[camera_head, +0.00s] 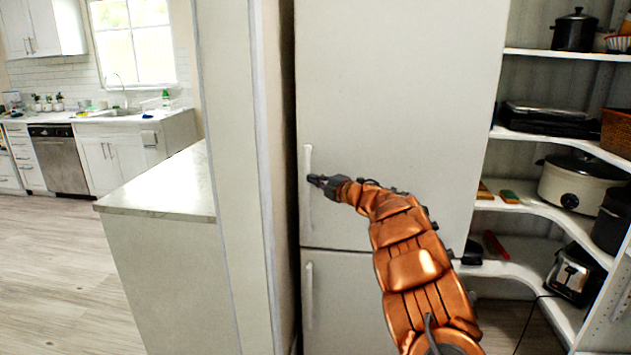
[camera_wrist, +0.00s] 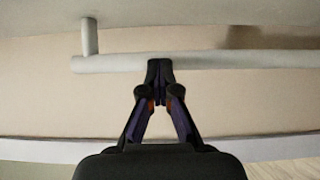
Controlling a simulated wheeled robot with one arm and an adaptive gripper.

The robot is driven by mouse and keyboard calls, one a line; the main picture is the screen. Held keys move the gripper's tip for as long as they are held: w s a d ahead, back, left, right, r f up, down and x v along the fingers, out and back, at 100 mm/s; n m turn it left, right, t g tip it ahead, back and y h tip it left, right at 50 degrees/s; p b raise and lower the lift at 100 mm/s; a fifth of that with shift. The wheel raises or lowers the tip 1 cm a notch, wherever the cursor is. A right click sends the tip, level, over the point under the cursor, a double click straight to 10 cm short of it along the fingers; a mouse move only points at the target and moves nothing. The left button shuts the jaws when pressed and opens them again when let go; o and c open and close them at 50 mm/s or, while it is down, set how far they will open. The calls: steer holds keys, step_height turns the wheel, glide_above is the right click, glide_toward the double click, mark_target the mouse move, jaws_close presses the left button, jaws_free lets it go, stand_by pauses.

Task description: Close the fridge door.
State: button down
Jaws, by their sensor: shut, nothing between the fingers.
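The white fridge has an upper door (camera_head: 400,90) and a lower door (camera_head: 345,300). The upper door looks flush or nearly flush with the lower one; I cannot tell if a small gap remains. Its pale vertical handle (camera_head: 308,158) is on the left edge, and crosses the wrist view as a bar (camera_wrist: 225,63). My gripper (camera_head: 315,180) is shut and empty, with its fingertips (camera_wrist: 160,66) at the handle's bar. I cannot tell whether they touch it. My arm hides part of both doors.
A wall end (camera_head: 235,150) stands close at the left of the fridge, with a dark narrow gap between. A counter (camera_head: 165,185) lies further left. Corner shelves (camera_head: 545,210) with pots, a slow cooker (camera_head: 575,185) and a toaster (camera_head: 572,275) are at the right. Open floor (camera_head: 60,270) is far left.

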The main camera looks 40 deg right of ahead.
steer(key=s+b, duration=0.4)
steer(key=s, duration=0.9)
steer(key=shift+a, duration=0.2)
steer(key=shift+r, duration=0.1)
